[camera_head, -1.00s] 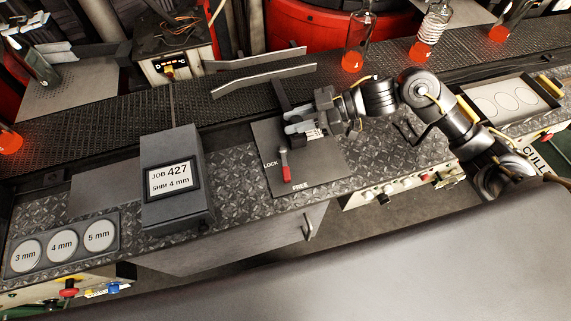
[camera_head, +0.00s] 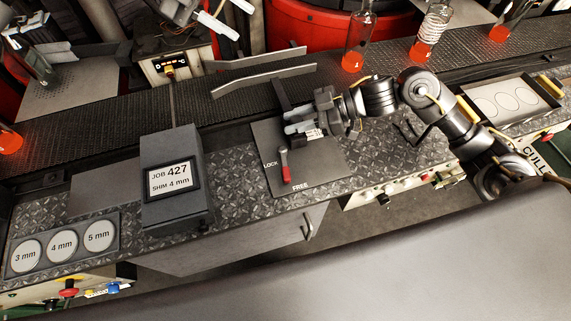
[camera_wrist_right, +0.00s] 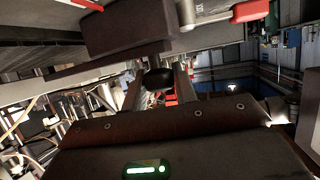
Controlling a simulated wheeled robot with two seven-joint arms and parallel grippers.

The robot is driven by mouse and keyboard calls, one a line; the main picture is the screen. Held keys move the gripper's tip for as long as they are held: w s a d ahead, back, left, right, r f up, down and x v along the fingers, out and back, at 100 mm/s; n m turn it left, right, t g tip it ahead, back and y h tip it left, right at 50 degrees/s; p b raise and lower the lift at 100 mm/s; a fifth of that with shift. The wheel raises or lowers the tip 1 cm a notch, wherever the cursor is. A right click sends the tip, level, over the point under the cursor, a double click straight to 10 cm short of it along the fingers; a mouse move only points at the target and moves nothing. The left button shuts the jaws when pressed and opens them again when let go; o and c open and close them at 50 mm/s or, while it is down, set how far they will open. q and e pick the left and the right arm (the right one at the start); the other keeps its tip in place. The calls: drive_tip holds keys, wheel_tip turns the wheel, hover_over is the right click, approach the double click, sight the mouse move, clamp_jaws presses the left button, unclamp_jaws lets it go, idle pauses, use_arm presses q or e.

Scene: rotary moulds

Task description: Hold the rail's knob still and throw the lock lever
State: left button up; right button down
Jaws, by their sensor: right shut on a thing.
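The lock lever (camera_head: 285,168) has a red handle on a dark plate (camera_head: 315,178) marked LOCK and FREE. Its handle points down toward the front edge, toward the FREE side. My right gripper (camera_head: 302,123) is at the plate's back, behind the lever, shut on the rail's knob. The knob is hidden by the fingers in the head view; in the right wrist view a dark knob (camera_wrist_right: 158,80) sits between the fingers. The lever's red end (camera_wrist_right: 250,10) shows at the top there. My left gripper (camera_head: 222,20) is at the top edge, partly cut off, away from the lever, its pale fingers apart and empty.
Two bent metal guide rails (camera_head: 263,79) cross the dark conveyor (camera_head: 120,115) behind the plate. A job display box (camera_head: 172,205) reading 427, shim 4 mm, stands left of the plate. A shim tray (camera_head: 75,263) lies further left. Glowing bottles (camera_head: 358,40) stand at the back.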

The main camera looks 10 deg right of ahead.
use_arm(q)
drive_tip(key=s+d+f+g+y, duration=0.1)
drive_tip(key=s+d+f+y, duration=0.45)
drive_tip(key=s+f, duration=0.2)
drive_tip(key=t+y, duration=0.1)
drive_tip(key=y, duration=0.4)
approach(286, 173)
drive_tip(key=shift+m, duration=0.4)
drive_tip(key=x, duration=0.8)
drive_tip(key=shift+f, duration=0.2)
clamp_jaws()
